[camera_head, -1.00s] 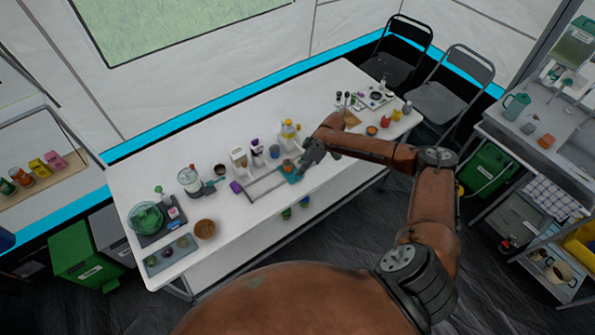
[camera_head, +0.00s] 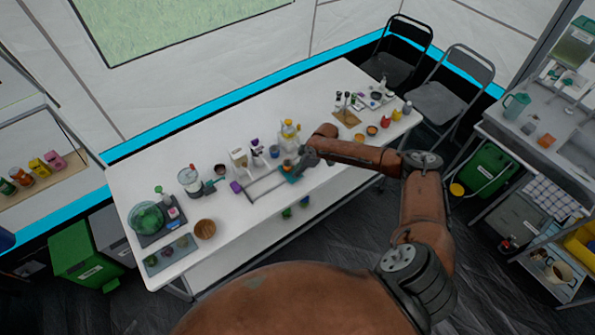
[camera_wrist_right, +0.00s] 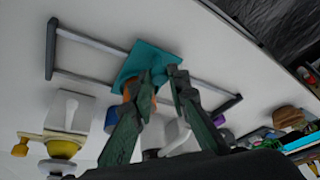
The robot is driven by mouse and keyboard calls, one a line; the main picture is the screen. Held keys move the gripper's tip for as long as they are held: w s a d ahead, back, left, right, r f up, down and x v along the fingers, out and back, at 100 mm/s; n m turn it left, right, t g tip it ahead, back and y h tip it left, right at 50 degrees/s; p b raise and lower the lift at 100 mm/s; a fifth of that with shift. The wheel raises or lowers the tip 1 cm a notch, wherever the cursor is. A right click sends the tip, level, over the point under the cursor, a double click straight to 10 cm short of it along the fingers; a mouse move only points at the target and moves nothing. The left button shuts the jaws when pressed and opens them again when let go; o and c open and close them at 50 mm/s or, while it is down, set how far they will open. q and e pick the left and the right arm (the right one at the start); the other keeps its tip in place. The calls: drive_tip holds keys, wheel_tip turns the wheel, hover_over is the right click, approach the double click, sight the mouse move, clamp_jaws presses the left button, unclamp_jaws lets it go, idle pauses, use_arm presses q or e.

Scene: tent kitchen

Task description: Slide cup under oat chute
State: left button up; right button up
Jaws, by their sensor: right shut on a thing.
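A teal sled (camera_head: 289,177) sits on a pair of grey rails (camera_head: 262,190) on the white table. It also shows in the wrist view as a teal plate (camera_wrist_right: 143,58) across the rails. A small orange cup (camera_head: 287,165) appears to stand on the sled; in the wrist view it is partly hidden behind one finger. My right gripper (camera_wrist_right: 165,76) is shut on the sled's raised teal part. In the head view the right gripper (camera_head: 302,163) is at the sled's right side. Which dispenser is the oat chute I cannot tell. My left gripper is out of view.
A white dispenser (camera_head: 239,158) and a purple-topped one (camera_head: 257,149) stand behind the rails. A yellow-topped dispenser (camera_head: 289,134) is close to my right gripper. A wooden bowl (camera_head: 205,229) is at the left. The table's front edge is clear beside the rails.

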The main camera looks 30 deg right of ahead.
clamp_jaws()
drive_tip(key=shift+a+r+p, duration=0.1)
drive_tip(key=shift+a+p, duration=0.3)
drive_tip(key=shift+a, duration=0.2)
drive_tip(key=a+p, duration=0.1)
drive_tip(key=a, duration=0.4)
drive_tip(key=a+p, duration=0.2)
drive_tip(key=a, duration=0.2)
drive_tip(key=s+a+p, duration=0.1)
drive_tip(key=a+p, duration=0.1)
drive_tip(key=a, duration=0.3)
drive_tip(key=shift+s+a, duration=0.1)
drive_tip(key=shift+a, duration=0.2)
drive_tip(key=shift+s+a+p, duration=0.1)
drive_tip(key=shift+a+p, duration=0.3)
drive_tip(key=shift+a, duration=0.5)
drive_tip(key=o, duration=0.5)
unclamp_jaws()
drive_tip(key=shift+o, duration=0.5)
